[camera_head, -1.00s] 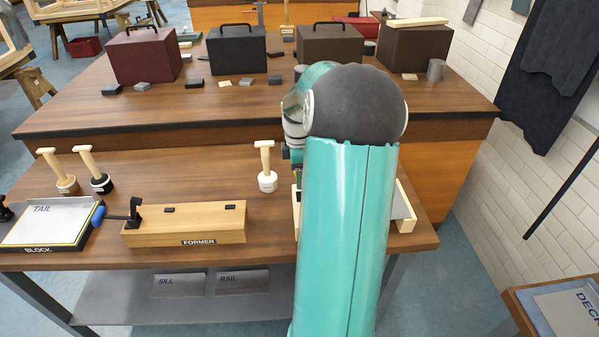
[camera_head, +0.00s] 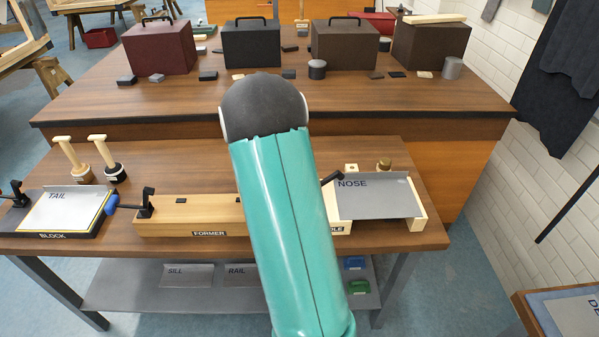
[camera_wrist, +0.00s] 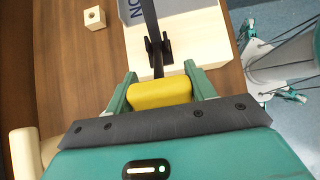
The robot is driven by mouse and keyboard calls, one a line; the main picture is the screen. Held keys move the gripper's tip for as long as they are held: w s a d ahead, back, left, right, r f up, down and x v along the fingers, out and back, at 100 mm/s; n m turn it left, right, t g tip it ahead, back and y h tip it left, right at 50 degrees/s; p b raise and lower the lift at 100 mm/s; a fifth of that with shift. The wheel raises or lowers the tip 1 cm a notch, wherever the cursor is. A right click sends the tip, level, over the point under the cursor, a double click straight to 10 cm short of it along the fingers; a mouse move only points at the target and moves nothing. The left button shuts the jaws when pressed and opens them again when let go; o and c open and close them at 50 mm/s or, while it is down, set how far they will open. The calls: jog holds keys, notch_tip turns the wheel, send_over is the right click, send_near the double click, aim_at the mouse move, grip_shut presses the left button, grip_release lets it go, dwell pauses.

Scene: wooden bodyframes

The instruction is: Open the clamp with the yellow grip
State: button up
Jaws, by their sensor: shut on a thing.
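In the wrist view, the clamp's yellow grip (camera_wrist: 160,94) sits between the two green fingers of my gripper (camera_wrist: 160,90), which is shut on it. The clamp's black bracket (camera_wrist: 158,50) stands on a pale wooden block (camera_wrist: 195,38). Its black bar (camera_wrist: 150,18) runs from the bracket over the grey NOSE sheet (camera_wrist: 132,10). In the head view, the NOSE sheet (camera_head: 376,198) lies on the pale block (camera_head: 419,205), and the dark end of the clamp bar (camera_head: 332,177) reaches its left edge. My arm hides the gripper and the yellow grip there.
A FORMER box (camera_head: 190,216) lies left of my arm. Further left is the TAIL block (camera_head: 62,211) with a blue-gripped clamp (camera_head: 125,207). Two wooden-handled tools (camera_head: 105,158) stand behind it. A small pale block (camera_wrist: 95,17) is near the clamp. Several dark cases (camera_head: 250,47) stand behind.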

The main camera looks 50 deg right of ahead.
jog(key=shift+w+a+f+g+h, duration=0.15)
jog(key=shift+w+f+g+h, duration=0.05)
jog(key=shift+f+g+h, duration=0.25)
jog(key=shift+w+a+f+g+h, duration=0.15)
jog(key=shift+f+g+h, duration=0.25)
jog(key=shift+g, duration=0.15)
jog(key=o, duration=1.4)
jog(key=shift+w, duration=0.1)
jog(key=v, duration=1.3)
jog(key=shift+w+a+r, duration=0.15)
jog(key=shift+a+r, duration=0.1)
